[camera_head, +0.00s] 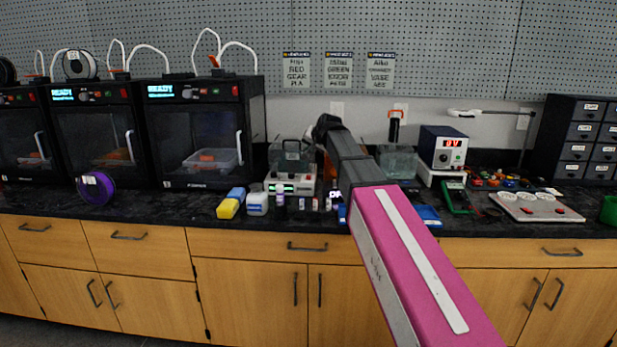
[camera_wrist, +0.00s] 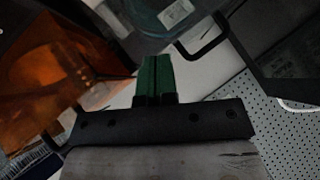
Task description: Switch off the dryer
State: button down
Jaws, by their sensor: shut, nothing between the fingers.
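A small pale unit (camera_head: 290,183) with a coloured front panel and a clear, dark-handled box on top stands mid-counter, left of my arm. It looks like the dryer, but its label and switch state are too small to read. My arm's dark end reaches over the counter just right of it. In the wrist view, my gripper (camera_wrist: 154,62) shows green fingers, shut together and empty. An orange translucent box (camera_wrist: 50,65) is left of the fingers. A dark bar handle (camera_wrist: 205,48) is just right of them. Contact between fingers and any object cannot be told.
Black 3D printers (camera_head: 202,135) stand on the left of the counter, with a purple spool (camera_head: 96,188) in front. Small bottles (camera_head: 257,203) line the front edge. A power supply (camera_head: 442,150) and a white board (camera_head: 536,207) stand right of my arm. A pegboard wall (camera_head: 400,40) is behind.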

aim_at(310, 176)
jog(key=shift+w+f, duration=0.15)
jog(key=shift+f, duration=1.25)
jog(key=shift+w+f, duration=0.2)
jog(key=shift+f, duration=1.2)
jog(key=shift+w+f, duration=0.15)
jog(key=shift+f, duration=1.25)
jog(key=shift+f, duration=0.15)
jog(key=shift+f, duration=0.25)
jog(key=shift+f, duration=0.3)
jog(key=shift+r, duration=0.1)
jog(key=shift+r, duration=0.65)
jog(key=shift+s+r, duration=0.15)
jog(key=shift+r, duration=1.1)
jog(key=shift+s+r, duration=0.15)
jog(key=shift+r, duration=1.05)
